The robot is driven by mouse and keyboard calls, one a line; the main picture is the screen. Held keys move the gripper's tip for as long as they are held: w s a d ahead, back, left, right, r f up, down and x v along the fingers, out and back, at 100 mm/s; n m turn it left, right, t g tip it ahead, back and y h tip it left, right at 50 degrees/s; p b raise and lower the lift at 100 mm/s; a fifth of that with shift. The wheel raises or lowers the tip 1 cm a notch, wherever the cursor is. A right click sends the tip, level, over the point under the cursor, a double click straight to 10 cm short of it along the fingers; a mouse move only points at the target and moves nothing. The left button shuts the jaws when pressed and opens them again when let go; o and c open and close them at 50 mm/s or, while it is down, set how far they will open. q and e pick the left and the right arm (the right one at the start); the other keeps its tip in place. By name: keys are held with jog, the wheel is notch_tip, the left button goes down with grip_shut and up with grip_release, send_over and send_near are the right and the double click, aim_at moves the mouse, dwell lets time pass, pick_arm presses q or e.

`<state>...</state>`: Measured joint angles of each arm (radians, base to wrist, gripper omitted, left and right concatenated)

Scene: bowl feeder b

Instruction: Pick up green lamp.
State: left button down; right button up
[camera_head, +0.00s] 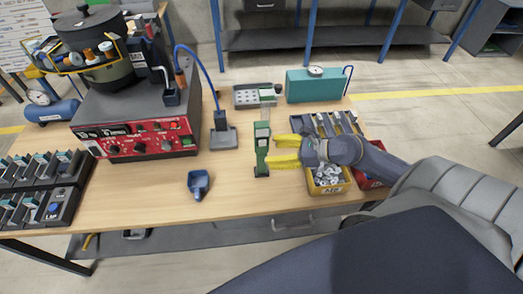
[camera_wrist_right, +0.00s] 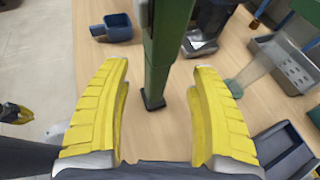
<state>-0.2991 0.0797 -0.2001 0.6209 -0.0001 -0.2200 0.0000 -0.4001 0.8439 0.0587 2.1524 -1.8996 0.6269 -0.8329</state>
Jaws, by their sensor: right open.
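The green lamp (camera_head: 262,150) stands upright on the wooden table, a narrow green post on a small dark foot. It also shows in the right wrist view (camera_wrist_right: 164,45), where its top runs out of the picture. My right gripper (camera_head: 274,149) comes in from the right with its yellow fingers open towards the lamp. In the right wrist view the lamp's post stands between and just beyond the open fingertips (camera_wrist_right: 162,68); I see no grip on it.
A yellow bin of metal parts (camera_head: 328,186) lies under my right wrist, beside a red bin (camera_head: 370,178). A blue scoop (camera_head: 198,184) lies left of the lamp. The bowl feeder machine (camera_head: 140,115) stands farther left. A teal case (camera_head: 315,86) stands behind.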

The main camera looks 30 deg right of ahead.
aim_at(262, 154)
jog(key=shift+x, duration=2.45)
jog(key=shift+o, duration=0.2)
jog(key=shift+s+a+f, duration=0.1)
jog(key=shift+s+f, duration=0.05)
grip_shut()
